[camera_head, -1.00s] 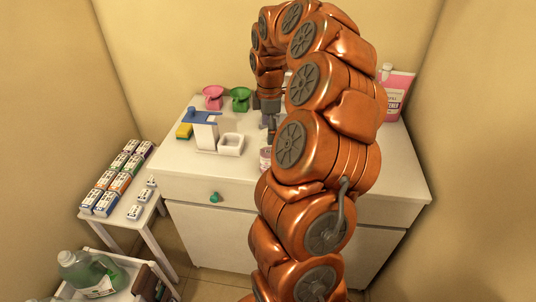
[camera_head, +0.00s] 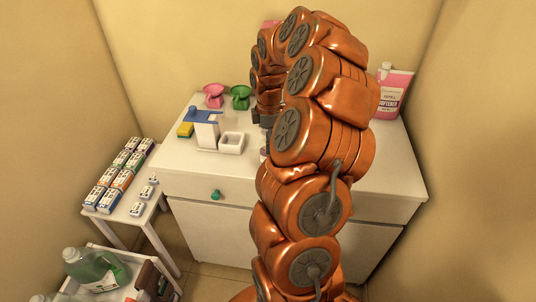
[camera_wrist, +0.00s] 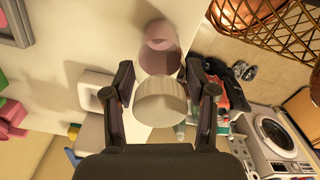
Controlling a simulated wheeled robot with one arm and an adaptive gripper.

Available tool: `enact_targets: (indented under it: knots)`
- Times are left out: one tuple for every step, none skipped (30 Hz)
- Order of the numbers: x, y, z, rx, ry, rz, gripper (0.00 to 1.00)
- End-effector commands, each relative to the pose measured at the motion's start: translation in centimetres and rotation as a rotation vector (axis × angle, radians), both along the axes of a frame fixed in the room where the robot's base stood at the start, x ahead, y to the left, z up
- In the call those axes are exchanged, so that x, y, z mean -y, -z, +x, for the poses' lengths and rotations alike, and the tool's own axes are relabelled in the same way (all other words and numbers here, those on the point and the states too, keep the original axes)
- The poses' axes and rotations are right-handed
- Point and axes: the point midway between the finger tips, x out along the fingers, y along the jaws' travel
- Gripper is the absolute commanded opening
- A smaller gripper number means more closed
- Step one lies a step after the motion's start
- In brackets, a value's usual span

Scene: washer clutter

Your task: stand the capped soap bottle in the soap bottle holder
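In the wrist view my gripper (camera_wrist: 158,82) has a finger on each side of a pale, ribbed round cap (camera_wrist: 161,102). A pinkish, partly see-through body (camera_wrist: 160,58) shows beyond it, apparently the capped soap bottle seen from above. The fingers lie close to the cap's sides; I cannot tell if they press on it. In the head view my arm hides most of the bottle and gripper. A small white open-topped box (camera_head: 231,143), which looks like the soap bottle holder, stands on the counter left of my gripper. It also shows in the wrist view (camera_wrist: 92,88).
A white stand with a blue top (camera_head: 204,125), a yellow sponge (camera_head: 185,130), and pink (camera_head: 213,95) and green (camera_head: 240,97) scale-like items stand on the counter (camera_head: 190,170). A pink softener bottle (camera_head: 393,92) is at right.

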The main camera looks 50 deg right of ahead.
Motion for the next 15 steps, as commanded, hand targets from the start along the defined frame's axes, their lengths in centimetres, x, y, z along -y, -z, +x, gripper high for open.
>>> enact_targets:
  knots:
    - [-0.01,0.01,0.01,0.000,0.000,0.000,0.46]
    - [-0.01,0.01,0.01,0.000,0.000,0.000,0.43]
    - [-0.01,0.00,0.01,0.000,0.000,0.000,0.39]
    - [-0.01,0.00,0.01,0.000,0.000,0.000,0.36]
    - [-0.01,0.00,0.01,0.000,0.000,0.000,0.32]
    - [-0.02,0.00,0.01,0.000,0.000,0.000,0.28]
    - [-0.02,0.00,0.01,0.000,0.000,0.000,0.25]
    - [-0.02,0.00,0.01,0.000,0.000,0.000,0.22]
    - [-0.02,0.00,0.01,0.000,0.000,0.000,0.18]
    - [-0.02,0.00,0.01,0.000,0.000,0.000,0.15]
    - [-0.02,0.00,0.01,0.000,0.000,0.000,0.12]
    - [-0.02,0.00,0.01,0.000,0.000,0.000,0.07]
    - [-0.02,0.00,0.01,0.000,0.000,0.000,0.04]
    - [-0.02,0.00,0.01,0.000,0.000,0.000,0.01]
    - [-0.02,0.00,0.02,0.000,0.000,0.000,0.00]
